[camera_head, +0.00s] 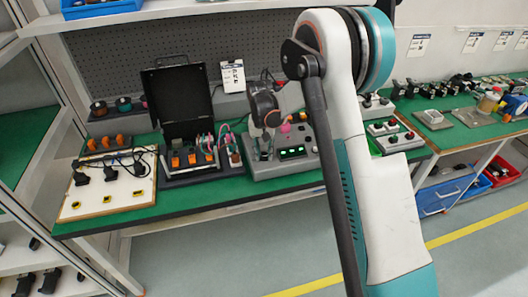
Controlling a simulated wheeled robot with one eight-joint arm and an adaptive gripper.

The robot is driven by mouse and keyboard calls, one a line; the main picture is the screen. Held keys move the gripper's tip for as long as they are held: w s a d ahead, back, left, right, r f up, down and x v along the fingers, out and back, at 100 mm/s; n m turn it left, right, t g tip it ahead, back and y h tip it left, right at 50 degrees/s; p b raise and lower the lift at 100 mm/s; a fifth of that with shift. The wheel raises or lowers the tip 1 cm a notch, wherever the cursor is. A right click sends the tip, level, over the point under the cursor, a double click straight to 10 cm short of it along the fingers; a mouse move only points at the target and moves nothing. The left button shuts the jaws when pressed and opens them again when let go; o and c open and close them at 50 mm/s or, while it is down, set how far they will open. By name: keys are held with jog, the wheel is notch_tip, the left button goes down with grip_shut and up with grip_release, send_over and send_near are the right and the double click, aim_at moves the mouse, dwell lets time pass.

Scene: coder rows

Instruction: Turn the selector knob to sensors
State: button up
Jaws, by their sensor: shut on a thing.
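A grey control box (300,165) with a small green-lit display (291,151) and a pink-red button (285,128) sits on the green bench top. My gripper (263,153) points down onto the left part of this box, and it is shut on the selector knob there. The knob itself is hidden by the fingers and too small to make out. Its pointer and the sensors label cannot be read.
Left of the box stands an open black case (182,98) with orange switches and coloured wires. A white board (108,188) with black plugs lies further left. Another box with buttons (392,136) is right of my arm. A shelf (185,12) runs above.

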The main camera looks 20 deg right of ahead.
aim_at(262, 153)
jog(key=shift+m, duration=2.2)
jog(key=o, duration=1.1)
jog(key=shift+r, duration=0.1)
jog(key=r, duration=1.1)
jog(key=shift+w+a+r, duration=0.25)
jog(key=shift+r, duration=0.15)
